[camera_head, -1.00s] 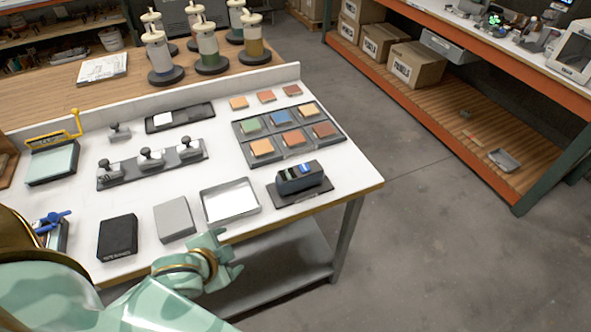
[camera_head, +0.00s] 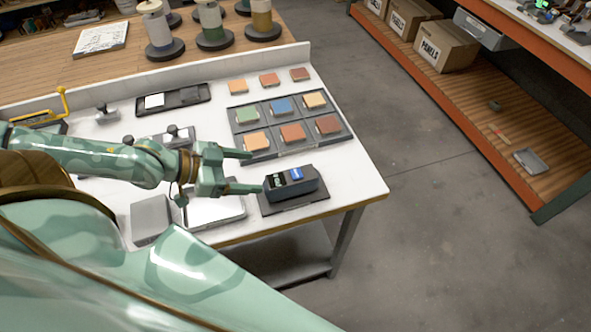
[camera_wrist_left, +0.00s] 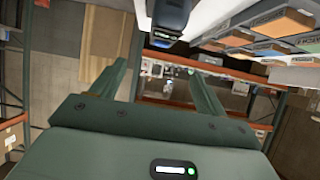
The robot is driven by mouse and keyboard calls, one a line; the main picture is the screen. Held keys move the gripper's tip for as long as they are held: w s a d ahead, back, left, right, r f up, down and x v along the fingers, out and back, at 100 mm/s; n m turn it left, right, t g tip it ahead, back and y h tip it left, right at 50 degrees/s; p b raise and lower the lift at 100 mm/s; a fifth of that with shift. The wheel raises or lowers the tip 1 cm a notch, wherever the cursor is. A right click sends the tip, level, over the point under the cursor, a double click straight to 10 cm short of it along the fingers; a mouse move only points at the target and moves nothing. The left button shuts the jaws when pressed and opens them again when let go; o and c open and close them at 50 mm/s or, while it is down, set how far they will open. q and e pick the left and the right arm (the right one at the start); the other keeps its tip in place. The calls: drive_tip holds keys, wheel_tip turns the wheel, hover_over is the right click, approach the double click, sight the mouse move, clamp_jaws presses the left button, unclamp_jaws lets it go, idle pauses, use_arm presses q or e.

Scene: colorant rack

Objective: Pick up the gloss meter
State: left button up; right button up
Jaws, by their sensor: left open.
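The gloss meter appears to be the dark boxy device (camera_head: 291,184) with a small screen and a blue patch on top. It sits on a thin dark base plate (camera_head: 306,201) near the table's front right corner. It also shows at the top of the left wrist view (camera_wrist_left: 171,17). My left gripper (camera_head: 253,171) is open and empty, just left of the device, with its fingers pointing towards it. In the left wrist view the two fingers (camera_wrist_left: 155,88) are spread, with the device beyond them. My right gripper is not in view.
A dark tray (camera_head: 292,146) of coloured tiles lies right behind the device and gripper. The table edge (camera_head: 350,203) is close on the right.

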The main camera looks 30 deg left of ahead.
sight(291, 175)
use_arm(q)
drive_tip(key=b+x, duration=0.5)
drive_tip(key=x, duration=0.2)
drive_tip(key=shift+a+f+b, duration=0.1)
drive_tip(key=shift+f+b, duration=0.25)
drive_tip(key=shift+b, duration=0.05)
drive_tip(key=shift+w+d+f, duration=0.1)
drive_tip(key=shift+w+d, duration=0.15)
drive_tip(key=shift+w, duration=0.1)
drive_tip(key=shift+w+d+f+b, duration=0.1)
drive_tip(key=shift+w+d+b, duration=0.2)
drive_tip(key=shift+b, duration=0.2)
drive_tip(key=b+x, duration=0.2)
drive_tip(key=x, duration=0.3)
drive_tip(key=shift+f, duration=0.3)
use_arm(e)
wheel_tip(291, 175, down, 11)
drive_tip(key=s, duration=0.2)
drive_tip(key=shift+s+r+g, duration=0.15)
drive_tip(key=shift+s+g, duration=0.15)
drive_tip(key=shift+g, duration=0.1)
use_arm(q)
drive_tip(key=shift+r, duration=0.1)
drive_tip(key=c, duration=1.4)
